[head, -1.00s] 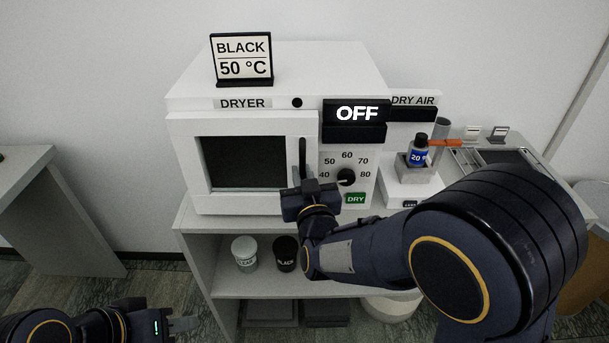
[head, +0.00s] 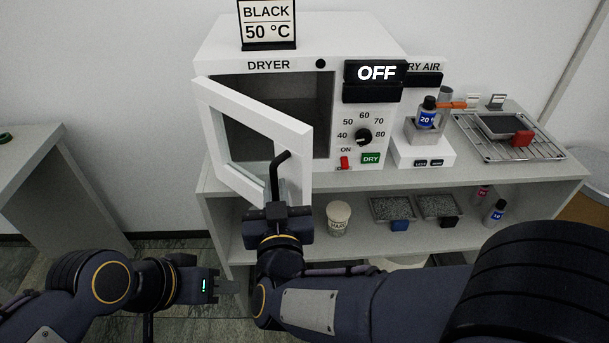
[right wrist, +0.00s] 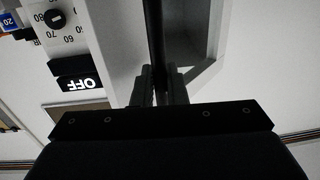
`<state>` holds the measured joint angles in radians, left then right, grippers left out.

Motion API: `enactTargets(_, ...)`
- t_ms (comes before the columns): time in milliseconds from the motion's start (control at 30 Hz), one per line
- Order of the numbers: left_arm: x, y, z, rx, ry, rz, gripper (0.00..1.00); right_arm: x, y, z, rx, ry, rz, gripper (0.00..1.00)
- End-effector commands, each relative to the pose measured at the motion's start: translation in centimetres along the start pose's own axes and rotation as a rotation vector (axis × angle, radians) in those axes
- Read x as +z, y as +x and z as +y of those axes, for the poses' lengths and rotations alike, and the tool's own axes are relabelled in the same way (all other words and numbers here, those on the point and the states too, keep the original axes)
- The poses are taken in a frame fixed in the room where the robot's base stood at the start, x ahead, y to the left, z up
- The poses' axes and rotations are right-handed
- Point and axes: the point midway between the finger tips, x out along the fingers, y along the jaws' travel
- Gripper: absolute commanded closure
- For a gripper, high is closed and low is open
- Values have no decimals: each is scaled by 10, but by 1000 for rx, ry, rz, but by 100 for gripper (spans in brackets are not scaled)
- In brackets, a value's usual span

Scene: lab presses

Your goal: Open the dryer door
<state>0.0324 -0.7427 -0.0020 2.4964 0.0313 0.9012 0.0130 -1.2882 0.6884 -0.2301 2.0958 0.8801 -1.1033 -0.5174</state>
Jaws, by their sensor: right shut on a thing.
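The white dryer (head: 300,45) stands on the bench. Its door (head: 212,100), a white frame with a window, is swung partly open on its left side, and the dark inside shows behind it. My right gripper (head: 277,203) is shut on the black door handle (head: 280,172) at the door's free edge. In the right wrist view the fingers (right wrist: 158,85) close around the black handle bar (right wrist: 153,35). My left gripper (head: 228,286) is low in front of the bench, empty, away from the door; its fingers are too unclear to judge the gap.
A sign reading BLACK 50 °C (head: 267,22) stands on the dryer. The display (head: 376,73) reads OFF, with a dial (head: 363,137) below. A bottle (head: 427,112) and a wire rack (head: 500,145) are to the right. A white jar (head: 338,218) and trays (head: 392,209) are on the lower shelf.

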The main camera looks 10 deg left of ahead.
Motion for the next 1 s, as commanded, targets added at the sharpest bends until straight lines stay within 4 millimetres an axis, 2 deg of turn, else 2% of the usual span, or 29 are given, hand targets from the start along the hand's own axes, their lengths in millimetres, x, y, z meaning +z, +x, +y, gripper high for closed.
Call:
enactTargets(33, 0, -1, 0, 0, 0, 0, 64, 0, -5, -11, -10, -2, 0, 100)
enactTargets(100, -1, -2, 1, 0, 0, 0, 64, -1, -10, -20, -9, -2, 0, 100)
enactTargets(333, -2, -3, 1, 0, 0, 0, 64, -1, -19, -40, -7, -1, 1, 100)
enactTargets(900, -2, -3, 1, 0, 0, 0, 64, -1, -22, -46, -4, 0, 3, 100)
enactTargets(933, -2, -3, 1, 0, 0, 0, 64, -1, -22, -46, -4, 0, 3, 85)
enactTargets(1000, -2, -3, 1, 0, 0, 0, 64, -1, -22, -46, -4, 0, 3, 76)
